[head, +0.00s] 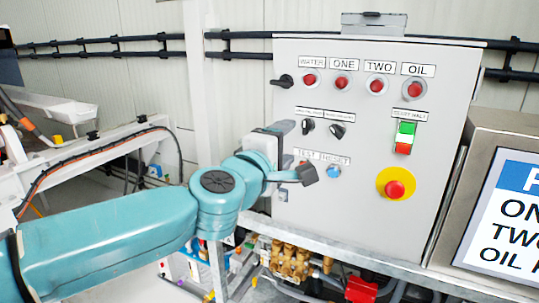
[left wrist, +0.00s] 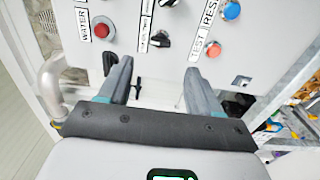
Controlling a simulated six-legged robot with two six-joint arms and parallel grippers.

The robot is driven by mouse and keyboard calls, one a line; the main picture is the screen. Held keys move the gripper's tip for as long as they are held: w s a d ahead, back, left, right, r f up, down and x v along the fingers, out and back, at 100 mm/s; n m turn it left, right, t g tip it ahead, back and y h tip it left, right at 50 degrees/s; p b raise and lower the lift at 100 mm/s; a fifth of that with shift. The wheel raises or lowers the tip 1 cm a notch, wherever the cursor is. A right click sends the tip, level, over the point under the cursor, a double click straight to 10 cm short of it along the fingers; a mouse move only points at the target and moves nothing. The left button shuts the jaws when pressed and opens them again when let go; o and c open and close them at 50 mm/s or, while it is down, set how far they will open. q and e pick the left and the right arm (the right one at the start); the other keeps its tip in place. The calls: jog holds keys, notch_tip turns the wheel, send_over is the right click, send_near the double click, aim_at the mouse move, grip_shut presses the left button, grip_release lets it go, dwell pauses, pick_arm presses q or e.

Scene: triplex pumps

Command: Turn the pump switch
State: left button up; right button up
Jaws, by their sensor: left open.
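The grey control panel (head: 360,200) carries two black rotary switches side by side in its middle, the left one (head: 308,126) and the right one (head: 337,131). Their small labels are too blurred to read, so I cannot tell which is the pump switch. The left rotary switch also shows in the left wrist view (left wrist: 160,40), ahead of the gap between the fingers. My left gripper (head: 296,152) is open and empty in front of the panel's left part, below and left of the rotary switches. Its spread fingers also show in the left wrist view (left wrist: 158,68). My right gripper is out of view.
Red lamps labelled WATER (head: 309,80), ONE, TWO and OIL line the panel's top. A black handle (head: 284,81) sits at its left edge. A blue RESET button (head: 334,171) and red emergency button (head: 395,189) are lower. A screen (head: 505,215) stands right.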

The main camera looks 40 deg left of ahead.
pick_arm(q)
jog(key=p+v, duration=0.1)
jog(key=v, duration=0.5)
jog(key=shift+s, duration=0.2)
jog(key=shift+d+f, duration=0.1)
